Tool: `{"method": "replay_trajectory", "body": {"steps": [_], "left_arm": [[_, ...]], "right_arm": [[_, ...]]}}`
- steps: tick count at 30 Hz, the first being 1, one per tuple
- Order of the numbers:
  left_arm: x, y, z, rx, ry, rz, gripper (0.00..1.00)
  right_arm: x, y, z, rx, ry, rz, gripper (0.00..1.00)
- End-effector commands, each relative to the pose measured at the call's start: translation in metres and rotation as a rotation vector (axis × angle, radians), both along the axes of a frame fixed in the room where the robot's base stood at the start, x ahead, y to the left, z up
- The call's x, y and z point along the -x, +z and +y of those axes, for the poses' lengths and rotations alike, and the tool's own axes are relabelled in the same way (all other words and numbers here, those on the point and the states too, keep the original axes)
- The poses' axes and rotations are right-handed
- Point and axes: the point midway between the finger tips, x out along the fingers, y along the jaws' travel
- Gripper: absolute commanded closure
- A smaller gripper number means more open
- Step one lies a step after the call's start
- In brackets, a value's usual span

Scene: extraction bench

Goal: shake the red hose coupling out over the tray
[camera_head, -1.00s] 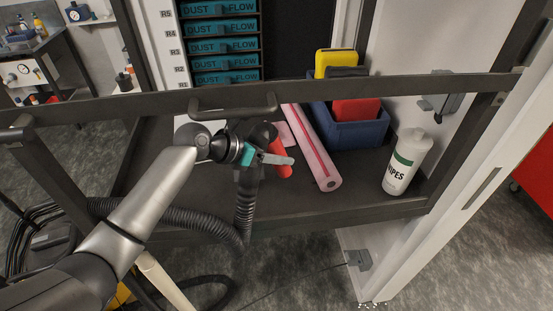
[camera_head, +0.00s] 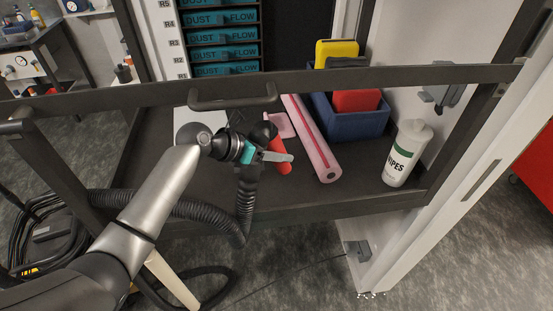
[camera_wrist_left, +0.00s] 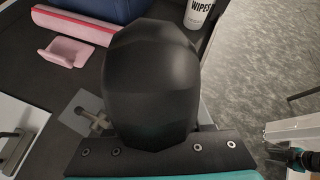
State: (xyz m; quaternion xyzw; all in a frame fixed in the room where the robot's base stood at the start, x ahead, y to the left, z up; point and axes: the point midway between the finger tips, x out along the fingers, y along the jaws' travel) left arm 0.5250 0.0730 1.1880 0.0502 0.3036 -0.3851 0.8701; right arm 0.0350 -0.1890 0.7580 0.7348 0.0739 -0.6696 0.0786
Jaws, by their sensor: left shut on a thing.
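My left gripper (camera_head: 260,155), black and teal with a pale metal finger, is shut on the black hose end (camera_head: 261,133) above the dark cart shelf. The ribbed hose hangs down from there. The red hose coupling (camera_head: 283,167) is a red cylinder just right of the gripper, slanting down, partly behind the pale finger; whether it touches the hose end is unclear. In the left wrist view a large black rounded part (camera_wrist_left: 152,85) fills the middle; no coupling shows. A light grey flat tray-like thing (camera_head: 187,118) lies left of the gripper. My right gripper (camera_wrist_left: 300,158) seems to show, small.
A pink roll with a red stripe (camera_head: 312,140) lies right of the coupling. A blue bin (camera_head: 350,124) with red and yellow things and a white wipes bottle (camera_head: 405,155) stand further right. A dark rail (camera_head: 330,79) with a handle crosses above the shelf.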

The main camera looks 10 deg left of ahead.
Motion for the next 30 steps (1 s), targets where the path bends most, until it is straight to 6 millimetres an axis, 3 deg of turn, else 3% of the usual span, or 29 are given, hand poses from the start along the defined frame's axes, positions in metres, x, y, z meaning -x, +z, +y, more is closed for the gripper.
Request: {"method": "replay_trajectory", "body": {"steps": [3,11,21,30], "left_arm": [[-0.001,0.018,0.0,0.001,0.0,-0.006,1.0],[0.0,0.018,0.0,0.001,0.002,0.0,1.0],[0.0,-0.041,-0.001,0.003,0.002,0.001,1.0],[0.0,-0.038,0.0,0.002,0.0,-0.002,1.0]], "right_arm": [[0.0,-0.001,0.0,0.0,0.0,0.0,0.5],[0.0,-0.001,0.0,0.0,0.0,0.001,0.5],[0.001,-0.012,0.0,0.0,-0.001,0.001,0.5],[0.001,-0.009,0.0,0.0,-0.001,0.001,0.5]]}}
